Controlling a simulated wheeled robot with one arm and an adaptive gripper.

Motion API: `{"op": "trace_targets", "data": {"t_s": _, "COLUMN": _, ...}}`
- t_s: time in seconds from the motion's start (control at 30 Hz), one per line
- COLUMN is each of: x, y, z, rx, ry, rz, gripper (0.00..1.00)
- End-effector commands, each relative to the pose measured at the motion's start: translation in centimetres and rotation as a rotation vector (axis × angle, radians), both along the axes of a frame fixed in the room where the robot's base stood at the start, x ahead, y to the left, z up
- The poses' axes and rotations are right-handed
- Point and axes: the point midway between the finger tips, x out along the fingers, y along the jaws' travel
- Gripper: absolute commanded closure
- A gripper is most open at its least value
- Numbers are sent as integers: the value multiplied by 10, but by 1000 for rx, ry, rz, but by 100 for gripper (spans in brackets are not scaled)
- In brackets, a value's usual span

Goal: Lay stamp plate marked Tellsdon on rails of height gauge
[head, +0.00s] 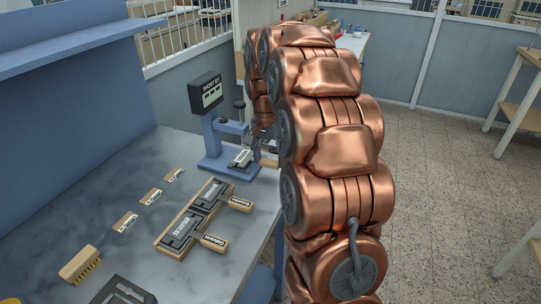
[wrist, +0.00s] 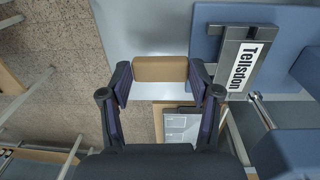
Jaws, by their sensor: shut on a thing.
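The grey stamp plate with the white Tellsdon label (wrist: 240,62) shows at the upper right of the wrist view, over the blue base of the height gauge (wrist: 203,45). The height gauge (head: 210,130) stands at the far end of the bench in the head view, with a small white-labelled plate (head: 242,157) at its base. My gripper (wrist: 161,80) is shut on a tan wooden block (wrist: 160,69), left of the Tellsdon label. I cannot tell whether the block is joined to the plate, or whether the plate touches the rails. My arm hides most of the gripper in the head view.
A wooden rack (head: 165,243) with dark plates and labelled wooden pieces lies on the bench. Several small labelled blocks (head: 125,221) stand left of it, with a brush (head: 78,263) nearer. The blue wall bounds the left; the bench edge and open floor (head: 440,190) lie right.

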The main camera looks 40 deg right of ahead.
Motion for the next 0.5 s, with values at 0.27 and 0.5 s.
{"op": "trace_targets", "data": {"t_s": 0.27, "x": 0, "y": 0, "z": -3, "rx": -1, "ry": -2, "rz": -1, "gripper": 100}}
{"op": "trace_targets", "data": {"t_s": 0.5, "x": 0, "y": 0, "z": -3, "rx": 0, "ry": -1, "rz": -1, "gripper": 34}}
